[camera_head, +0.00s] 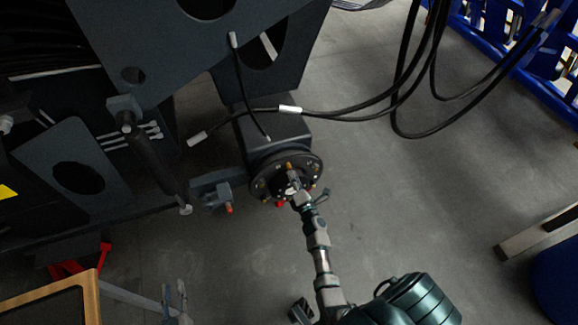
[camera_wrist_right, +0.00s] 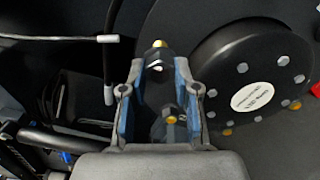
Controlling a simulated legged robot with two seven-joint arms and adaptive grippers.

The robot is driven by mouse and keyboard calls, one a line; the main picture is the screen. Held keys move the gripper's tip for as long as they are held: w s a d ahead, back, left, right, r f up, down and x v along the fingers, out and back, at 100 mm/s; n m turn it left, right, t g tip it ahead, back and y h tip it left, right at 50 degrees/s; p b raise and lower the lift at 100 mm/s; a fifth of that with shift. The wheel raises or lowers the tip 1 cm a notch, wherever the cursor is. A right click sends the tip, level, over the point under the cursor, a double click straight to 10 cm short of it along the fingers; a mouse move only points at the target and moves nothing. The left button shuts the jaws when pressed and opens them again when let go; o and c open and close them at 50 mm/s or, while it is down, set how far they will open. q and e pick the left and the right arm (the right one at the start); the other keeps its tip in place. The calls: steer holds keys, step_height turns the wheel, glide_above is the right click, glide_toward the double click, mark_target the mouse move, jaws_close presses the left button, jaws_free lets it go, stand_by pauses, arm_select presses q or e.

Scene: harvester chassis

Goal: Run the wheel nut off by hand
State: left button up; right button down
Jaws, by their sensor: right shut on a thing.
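The round dark wheel hub (camera_head: 262,170) faces me near the middle of the head view, with studs and nuts around its flange. It also shows in the right wrist view (camera_wrist_right: 235,60), with a white oval label on its centre cap. My right gripper (camera_head: 292,185) reaches up to the hub face. In the right wrist view my right gripper (camera_wrist_right: 158,78) has its blue-lined fingers shut on a dark wheel nut (camera_wrist_right: 157,68), by a stud with a gold tip. The nut's thread is hidden. My left gripper (camera_head: 174,298) is low at the left, fingers apart and empty, away from the hub.
The dark chassis (camera_head: 180,50) fills the upper left. Black hoses (camera_head: 350,112) hang above and right of the hub. A wood-edged tray (camera_head: 92,290) stands at the lower left. A blue rack (camera_head: 520,70) is at the upper right. The grey floor right of the hub is clear.

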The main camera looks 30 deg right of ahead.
steer(key=shift+p+v, duration=0.55)
steer(key=shift+v, duration=2)
